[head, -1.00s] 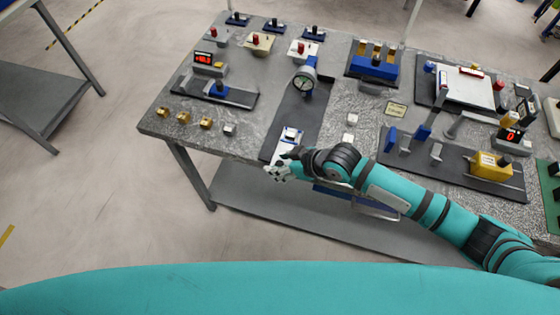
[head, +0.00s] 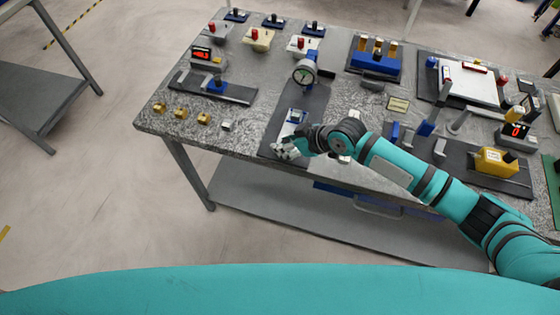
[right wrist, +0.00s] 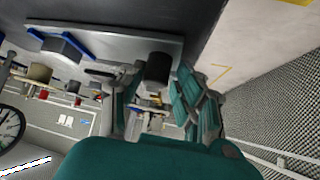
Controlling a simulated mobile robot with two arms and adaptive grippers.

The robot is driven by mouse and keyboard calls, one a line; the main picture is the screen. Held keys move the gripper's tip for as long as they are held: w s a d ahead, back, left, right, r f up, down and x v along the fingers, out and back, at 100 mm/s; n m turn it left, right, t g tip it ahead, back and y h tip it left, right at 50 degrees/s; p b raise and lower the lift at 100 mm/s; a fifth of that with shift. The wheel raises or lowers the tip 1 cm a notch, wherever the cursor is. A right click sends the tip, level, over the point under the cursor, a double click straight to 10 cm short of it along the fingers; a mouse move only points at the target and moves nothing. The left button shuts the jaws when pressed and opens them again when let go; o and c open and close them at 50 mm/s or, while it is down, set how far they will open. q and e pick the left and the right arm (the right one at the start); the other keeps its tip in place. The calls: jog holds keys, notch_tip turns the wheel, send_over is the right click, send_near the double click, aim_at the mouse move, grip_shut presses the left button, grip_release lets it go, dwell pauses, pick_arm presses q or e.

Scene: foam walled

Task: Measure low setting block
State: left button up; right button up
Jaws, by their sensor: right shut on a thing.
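A dial gauge (head: 304,73) on a blue stand rises at the back of a dark base plate (head: 309,103). A small pale slide (head: 294,117) with a blue part and a light block sits on that plate, between gauge and gripper. My right gripper (head: 286,151) is low at the plate's front end, close to the slide. In the right wrist view its fingers (right wrist: 150,100) are on both sides of a dark round knob (right wrist: 158,68), and it is shut on it. The dial face (right wrist: 9,124) shows at the left there. Which block is the low setting block, I cannot tell. My left gripper is not in view.
Several brass blocks (head: 181,113) and a silver block (head: 227,125) lie at the front left. A display unit (head: 208,55) stands behind a rail with a blue slide (head: 217,86). A yellow unit (head: 494,161) stands at the right. My arm passes over the table's front edge.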

aim_at(288, 121)
jog(key=w+b, duration=0.1)
jog(key=w, duration=0.1)
jog(key=w+d+b, duration=0.1)
jog(key=w+b, duration=0.1)
jog(key=w, duration=0.1)
jog(key=w+d+b, duration=0.1)
jog(key=w, duration=0.1)
jog(key=shift+w+d+f, duration=0.2)
jog(key=shift+d+f, duration=0.05)
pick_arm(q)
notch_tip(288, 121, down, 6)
pick_arm(e)
jog(key=shift+w+d+r, duration=0.2)
jog(key=shift+w+r, duration=0.05)
jog(key=shift+r, duration=0.2)
jog(key=o, duration=0.7)
jog(key=shift+w, duration=0.1)
jog(key=shift+o, duration=0.5)
jog(key=shift+w+f, duration=0.1)
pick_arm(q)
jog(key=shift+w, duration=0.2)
pick_arm(e)
jog(key=v, duration=1.2)
